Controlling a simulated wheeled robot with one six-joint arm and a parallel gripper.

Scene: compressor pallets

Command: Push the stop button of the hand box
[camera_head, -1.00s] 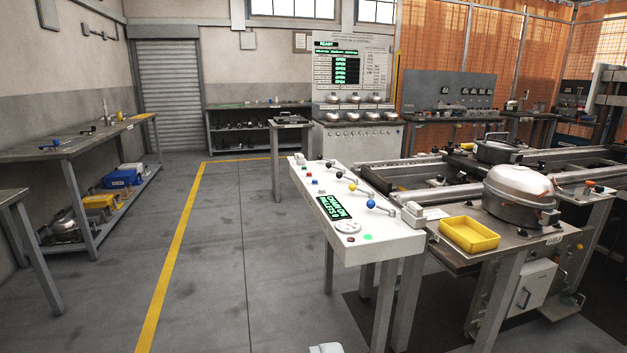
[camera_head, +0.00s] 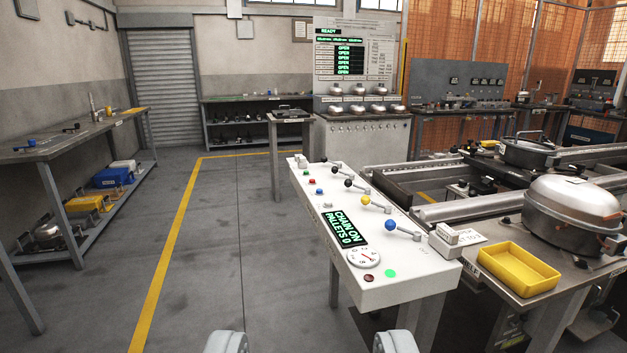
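The hand box is a white slanted console (camera_head: 322,236) right of centre. Its lit display (camera_head: 345,228) reads "CHAIN ON PALLETS 0". At its near end are a dial (camera_head: 363,258), a dark red round button (camera_head: 369,278) and a bright green round spot (camera_head: 390,273). A smaller red button (camera_head: 312,181) and a blue one (camera_head: 320,192) sit near its far end. I cannot read which one is labelled stop. My gripper (camera_head: 311,343) shows as two grey finger parts at the bottom edge, wide apart with nothing between, short of the console and touching nothing.
Levers with black, yellow and blue knobs line the console's right side. A yellow tray (camera_head: 518,268) and a metal compressor (camera_head: 572,212) stand on the bench at right. A workbench (camera_head: 60,147) stands at left. The floor (camera_head: 205,260) left of the console is clear.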

